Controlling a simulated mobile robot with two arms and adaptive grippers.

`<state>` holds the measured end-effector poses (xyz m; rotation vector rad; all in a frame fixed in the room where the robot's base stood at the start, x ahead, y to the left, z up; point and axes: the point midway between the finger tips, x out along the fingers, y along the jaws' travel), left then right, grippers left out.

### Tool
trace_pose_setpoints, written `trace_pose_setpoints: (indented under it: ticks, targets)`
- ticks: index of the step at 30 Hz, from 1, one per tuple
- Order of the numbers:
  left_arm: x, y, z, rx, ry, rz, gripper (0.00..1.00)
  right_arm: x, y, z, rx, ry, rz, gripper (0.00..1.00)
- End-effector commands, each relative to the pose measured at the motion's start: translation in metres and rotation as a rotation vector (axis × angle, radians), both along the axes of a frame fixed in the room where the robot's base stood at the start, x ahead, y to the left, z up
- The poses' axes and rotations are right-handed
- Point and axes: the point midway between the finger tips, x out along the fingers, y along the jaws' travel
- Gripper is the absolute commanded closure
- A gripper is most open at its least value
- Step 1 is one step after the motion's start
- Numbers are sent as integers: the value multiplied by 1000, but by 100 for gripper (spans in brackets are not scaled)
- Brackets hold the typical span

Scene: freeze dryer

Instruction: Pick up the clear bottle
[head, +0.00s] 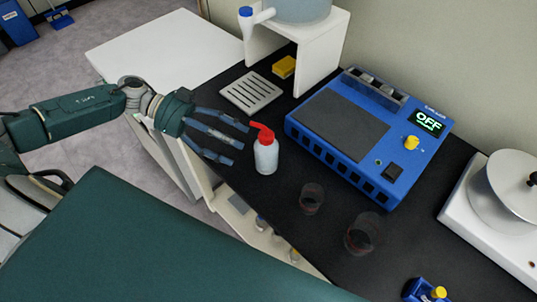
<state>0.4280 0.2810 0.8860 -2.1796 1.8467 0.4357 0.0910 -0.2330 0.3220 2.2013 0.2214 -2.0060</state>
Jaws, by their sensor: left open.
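The clear bottle (266,157) stands upright on the black bench top. It has a whitish see-through body and a red cap with a spout that points left. My left gripper (240,142) is open, and its fingers reach from the left toward the bottle. The fingertips are close to the bottle's left side, near the spout; I cannot tell whether they touch. Nothing is held between the fingers. My right gripper is not in view.
A blue device (345,135) with an "OFF" display stands right of the bottle. Two clear glasses (312,198) (364,234) with dark red contents stand in front of it. A slotted drain plate (251,91) and yellow sponge (284,67) lie behind. A white machine (500,205) is at right.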

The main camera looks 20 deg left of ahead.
Motion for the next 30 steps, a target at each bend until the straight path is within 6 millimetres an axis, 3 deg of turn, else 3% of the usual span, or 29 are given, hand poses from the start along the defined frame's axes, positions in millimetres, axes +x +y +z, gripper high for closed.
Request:
trace_pose_setpoints:
  ticks: [5,16,25,30]
  targets:
    - [3,-16,-7,-1,-1,1,28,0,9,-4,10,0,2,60]
    - [9,-60,-24,-2,-4,1,28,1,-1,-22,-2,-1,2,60]
    - [10,-65,-25,0,-3,2,28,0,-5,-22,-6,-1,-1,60]
    - [10,-65,-25,-1,-3,1,60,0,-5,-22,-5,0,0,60]
